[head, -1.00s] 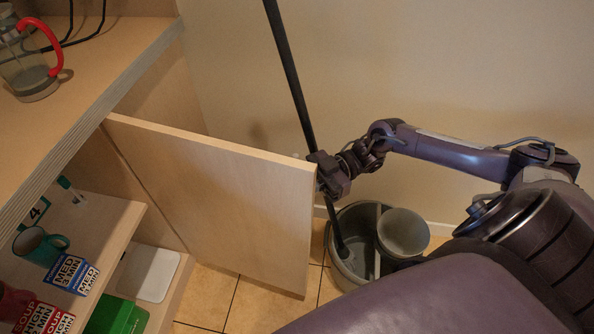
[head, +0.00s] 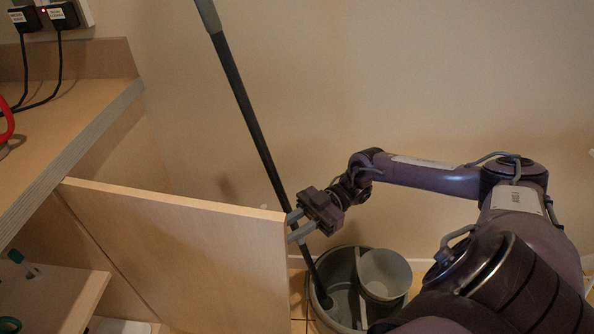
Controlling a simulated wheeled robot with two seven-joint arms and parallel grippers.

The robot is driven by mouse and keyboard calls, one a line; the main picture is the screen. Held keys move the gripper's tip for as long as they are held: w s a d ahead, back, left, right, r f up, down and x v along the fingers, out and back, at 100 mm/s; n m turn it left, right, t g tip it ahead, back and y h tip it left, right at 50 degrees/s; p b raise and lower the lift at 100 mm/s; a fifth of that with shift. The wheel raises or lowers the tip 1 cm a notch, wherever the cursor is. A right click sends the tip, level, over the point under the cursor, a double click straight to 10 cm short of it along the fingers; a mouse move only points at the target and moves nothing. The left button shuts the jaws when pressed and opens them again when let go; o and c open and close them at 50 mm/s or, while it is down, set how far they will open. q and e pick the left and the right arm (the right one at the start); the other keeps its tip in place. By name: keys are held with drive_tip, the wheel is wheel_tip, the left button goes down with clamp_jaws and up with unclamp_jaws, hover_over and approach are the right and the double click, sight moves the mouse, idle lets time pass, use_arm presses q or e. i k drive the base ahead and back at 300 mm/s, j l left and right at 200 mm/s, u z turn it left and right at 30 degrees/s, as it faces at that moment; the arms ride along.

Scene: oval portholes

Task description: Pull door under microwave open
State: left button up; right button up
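The light wooden cupboard door (head: 185,255) stands swung out from the cabinet at the left, its free edge toward the middle of the head view. My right gripper (head: 294,224) is at that free edge, near its top corner. I cannot tell whether a fingertip touches the door. No microwave shows in this view. My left gripper is not in view.
A grey bucket (head: 318,318) with a dark pole (head: 245,105) leaning in it stands just right of the door, below my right gripper. The wooden counter (head: 75,100) and an open shelf (head: 70,295) are at left. A plain wall is behind.

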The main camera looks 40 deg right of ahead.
sight(202, 266)
drive_tip(key=k, duration=0.25)
drive_tip(key=j+z, duration=0.15)
drive_tip(key=j, duration=0.3)
drive_tip(key=k+j+z, duration=0.15)
drive_tip(key=j, duration=0.25)
drive_tip(key=k+j+z, duration=0.15)
drive_tip(key=j, duration=0.25)
